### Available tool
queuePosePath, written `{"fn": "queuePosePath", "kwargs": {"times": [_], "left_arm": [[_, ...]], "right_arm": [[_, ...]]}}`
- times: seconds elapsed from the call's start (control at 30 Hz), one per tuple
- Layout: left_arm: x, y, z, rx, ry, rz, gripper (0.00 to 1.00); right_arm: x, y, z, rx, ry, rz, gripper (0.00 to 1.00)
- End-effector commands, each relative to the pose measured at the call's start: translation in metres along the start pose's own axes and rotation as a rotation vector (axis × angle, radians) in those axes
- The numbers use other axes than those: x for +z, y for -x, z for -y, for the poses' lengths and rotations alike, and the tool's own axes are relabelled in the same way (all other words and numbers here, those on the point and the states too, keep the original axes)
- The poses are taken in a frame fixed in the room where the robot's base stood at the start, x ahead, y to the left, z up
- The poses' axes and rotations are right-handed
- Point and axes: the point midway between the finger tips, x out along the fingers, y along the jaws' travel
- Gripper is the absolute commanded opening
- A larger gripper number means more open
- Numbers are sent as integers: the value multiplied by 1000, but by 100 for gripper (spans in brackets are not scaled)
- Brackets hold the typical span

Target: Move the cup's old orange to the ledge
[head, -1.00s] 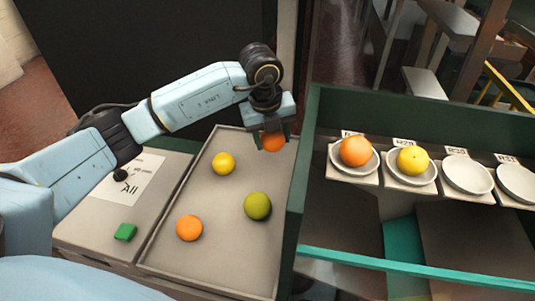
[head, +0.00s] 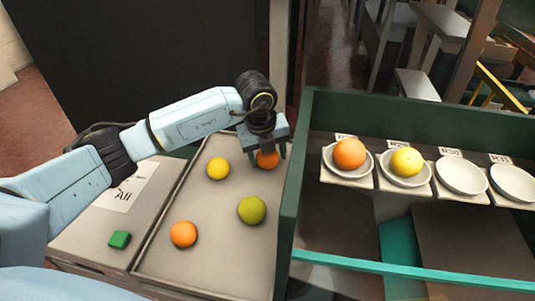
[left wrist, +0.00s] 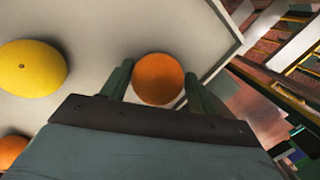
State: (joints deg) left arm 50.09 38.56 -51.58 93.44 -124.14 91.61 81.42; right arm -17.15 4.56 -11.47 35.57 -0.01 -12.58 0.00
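My left gripper (head: 265,156) is low over the far end of the grey tray (head: 232,262). Its fingers are spread on both sides of an orange fruit (head: 267,160). In the left wrist view this orange (left wrist: 159,79) lies between the fingertips, with a small gap at the left finger. It appears to rest on the tray. I see no cup that I can identify. Which surface is the ledge is not clear from the views. My right gripper is out of view.
The tray also holds a yellow fruit (head: 218,168), a green fruit (head: 252,210) and another orange (head: 183,234). At right, a green-walled shelf (head: 289,205) has white dishes, with an orange (head: 349,153) and a yellow fruit (head: 407,162).

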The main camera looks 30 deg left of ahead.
Motion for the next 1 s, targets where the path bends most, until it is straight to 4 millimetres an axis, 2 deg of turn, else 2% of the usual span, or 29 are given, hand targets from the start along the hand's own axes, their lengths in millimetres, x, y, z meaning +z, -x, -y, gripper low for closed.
{"fn": "queuePosePath", "kwargs": {"times": [0.13, 0.23, 0.7, 0.83, 1.0], "left_arm": [[0, 0, -2, 8, 1, -2, 62], [1, 8, -2, 6, 1, -1, 62], [1, 101, 0, 3, 0, 1, 62], [1, 116, 0, 3, 1, 0, 62], [0, 122, 0, 3, 1, -1, 62]], "right_arm": [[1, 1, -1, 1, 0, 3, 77], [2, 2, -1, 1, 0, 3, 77], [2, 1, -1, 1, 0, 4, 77], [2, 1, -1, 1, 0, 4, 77], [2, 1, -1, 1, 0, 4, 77]]}}
